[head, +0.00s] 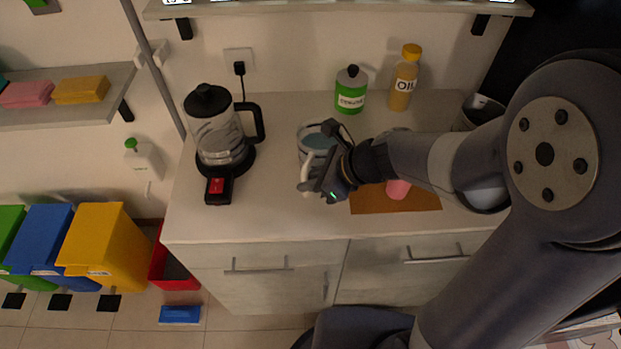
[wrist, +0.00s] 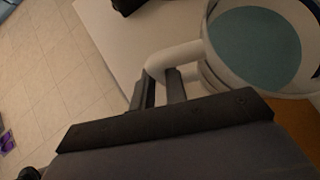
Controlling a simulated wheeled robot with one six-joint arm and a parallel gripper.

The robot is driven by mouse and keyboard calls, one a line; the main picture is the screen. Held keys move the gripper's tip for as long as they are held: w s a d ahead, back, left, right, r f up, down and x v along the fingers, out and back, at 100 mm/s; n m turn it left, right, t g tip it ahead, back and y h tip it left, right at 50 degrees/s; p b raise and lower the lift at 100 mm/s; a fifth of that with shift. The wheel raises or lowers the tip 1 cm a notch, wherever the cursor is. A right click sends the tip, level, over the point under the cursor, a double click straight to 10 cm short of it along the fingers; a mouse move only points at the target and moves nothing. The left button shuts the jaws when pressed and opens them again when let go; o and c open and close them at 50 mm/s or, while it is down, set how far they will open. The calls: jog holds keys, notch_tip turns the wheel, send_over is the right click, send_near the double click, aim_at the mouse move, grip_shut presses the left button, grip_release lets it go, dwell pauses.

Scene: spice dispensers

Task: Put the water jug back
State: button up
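The water jug (head: 313,146) is a pale, round, open-topped jug with blue-green water in it, upright at the middle of the counter. In the wrist view its rim and water (wrist: 254,47) fill the upper right, and its white handle (wrist: 172,58) runs down between my fingers. My gripper (head: 322,178) is at the jug's handle, on its near right side. In the wrist view my gripper's two fingers (wrist: 160,90) are close about the handle, one on each side. Whether the jug's base touches the counter is hard to tell.
A green-labelled bottle (head: 351,92) and an oil bottle (head: 404,80) stand behind. A brown board (head: 420,204) with a pink item (head: 398,189) lies right of the jug. Counter (head: 262,205) is bare front-left.

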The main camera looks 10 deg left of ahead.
jog(key=o, duration=0.5)
jog(key=shift+c, duration=0.2)
jog(key=p+v, duration=0.1)
jog(key=v, duration=1.1)
jog(key=shift+p, duration=0.3)
jog(key=shift+s+d, duration=0.1)
